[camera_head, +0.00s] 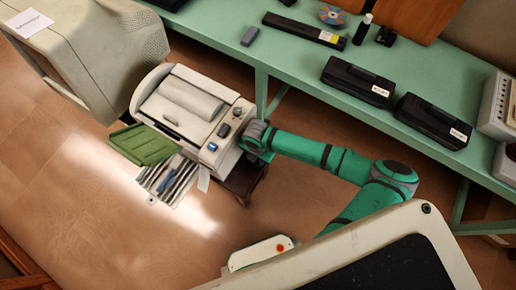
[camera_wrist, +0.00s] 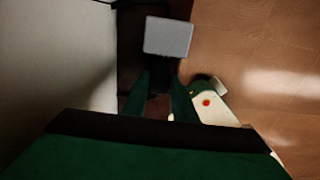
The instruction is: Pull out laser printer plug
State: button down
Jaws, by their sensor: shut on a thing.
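The laser printer (camera_head: 190,108) is a cream machine with a green tray (camera_head: 143,144) at its front, in the head view left of centre. My gripper is at its right side, and its fingertips are hidden in that view. In the wrist view my gripper (camera_wrist: 161,78) has two dark green fingers shut on the plug (camera_wrist: 168,37), which shows as a pale grey block at the fingertips. The printer's pale side wall (camera_wrist: 60,60) stands to the left. Whether the plug still touches a socket cannot be told. No cord is clearly visible.
The printer stands on a low dark stand (camera_head: 243,180). A green bench (camera_head: 300,60) with black cassettes (camera_head: 357,82) runs behind my arm. A large beige monitor (camera_head: 105,50) is at the upper left. Brown floor (camera_head: 80,220) is open at the lower left.

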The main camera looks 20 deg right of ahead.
jog(key=shift+s+a, duration=0.95)
jog(key=shift+a, duration=0.2)
jog(key=c, duration=1.4)
grip_release()
jog(key=shift+c, duration=0.2)
notch_tip(320, 180, up, 11)
jog(key=shift+f, duration=0.1)
